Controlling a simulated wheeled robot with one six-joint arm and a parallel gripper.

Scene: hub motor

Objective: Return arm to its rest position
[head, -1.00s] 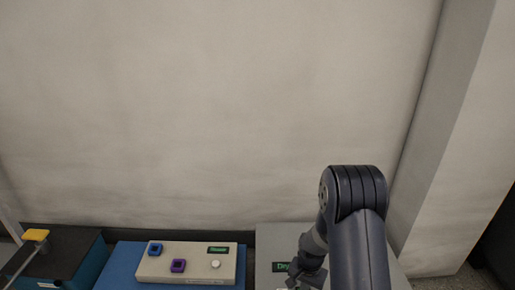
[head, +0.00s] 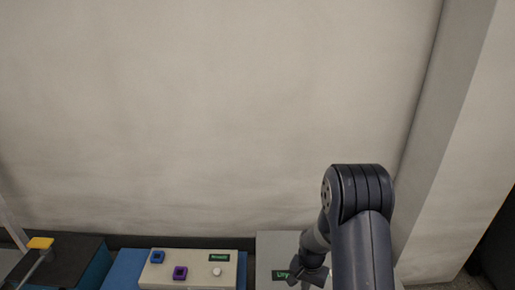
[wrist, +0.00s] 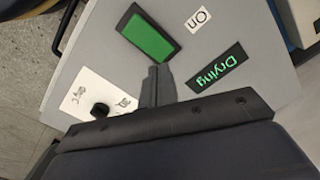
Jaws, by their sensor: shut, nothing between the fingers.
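My arm rises at the lower right of the head view, folded, and partly covers a grey machine. My gripper shows in the wrist view (wrist: 158,86) as a dark bar with its fingers together, shut and empty. It is over the grey machine's top (wrist: 85,70). Near the fingertips are a green button (wrist: 148,38), a label reading "On" (wrist: 198,19) and a display reading "Drying" in green (wrist: 217,70). A black knob (wrist: 100,110) on a white plate is to the left. In the head view the fingertips are not clear.
Left of the grey machine, a beige control box (head: 195,271) with blue and purple square buttons and a white knob sits on a blue surface (head: 120,270). Further left is a dark box with a yellow-topped lever (head: 40,243). A bare wall (head: 220,120) stands behind; a pillar (head: 450,150) is right.

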